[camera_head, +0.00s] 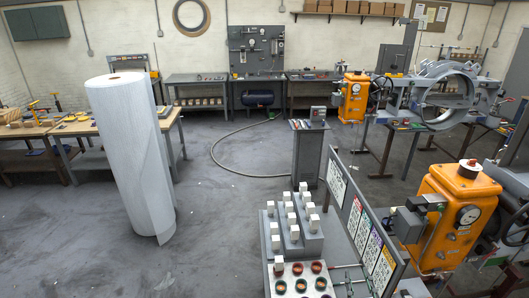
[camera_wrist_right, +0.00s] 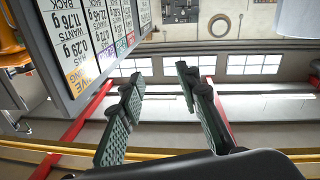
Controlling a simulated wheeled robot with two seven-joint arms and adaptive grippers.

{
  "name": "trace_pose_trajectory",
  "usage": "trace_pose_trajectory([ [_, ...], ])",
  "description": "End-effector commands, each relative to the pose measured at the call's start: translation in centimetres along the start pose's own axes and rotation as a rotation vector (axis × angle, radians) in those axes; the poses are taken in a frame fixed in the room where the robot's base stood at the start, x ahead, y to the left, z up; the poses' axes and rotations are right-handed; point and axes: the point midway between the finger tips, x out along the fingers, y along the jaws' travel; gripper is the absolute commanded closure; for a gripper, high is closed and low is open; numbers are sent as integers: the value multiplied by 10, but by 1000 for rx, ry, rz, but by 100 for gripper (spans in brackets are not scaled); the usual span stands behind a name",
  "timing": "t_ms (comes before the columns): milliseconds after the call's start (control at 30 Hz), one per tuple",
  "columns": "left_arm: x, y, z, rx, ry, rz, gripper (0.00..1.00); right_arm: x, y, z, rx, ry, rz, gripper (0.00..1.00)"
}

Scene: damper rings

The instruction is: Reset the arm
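My right gripper (camera_head: 352,279) shows small at the bottom of the head view, beside the near end of the sign board (camera_head: 365,220). In the right wrist view its two green-padded fingers (camera_wrist_right: 160,85) stand apart, with nothing between them. The board (camera_wrist_right: 85,40) is close at the left there, with its cards upside down. A grey panel (camera_head: 287,271) at the bottom of the head view holds several red and green rings. My left gripper is not in view.
Grey stepped blocks with white cubes (camera_head: 290,238) stand behind the panel. A grey pedestal (camera_head: 307,155) is farther back. A tall white roll (camera_head: 130,150) stands at left. Orange machines (camera_head: 455,215) are at right. The floor between is mostly clear, with a hose.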

Motion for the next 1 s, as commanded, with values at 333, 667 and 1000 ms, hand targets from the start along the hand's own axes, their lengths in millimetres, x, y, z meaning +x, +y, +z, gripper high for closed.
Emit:
trace_pose_trajectory([
  [333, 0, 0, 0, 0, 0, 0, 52, -123, 64, 193, 48, -742, 145, 69],
  [667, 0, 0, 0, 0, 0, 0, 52, -232, 40, 261, 60, -1136, 0, 69],
  [1000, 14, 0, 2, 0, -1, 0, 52, -272, 12, 332, 63, -1297, -113, 69],
])
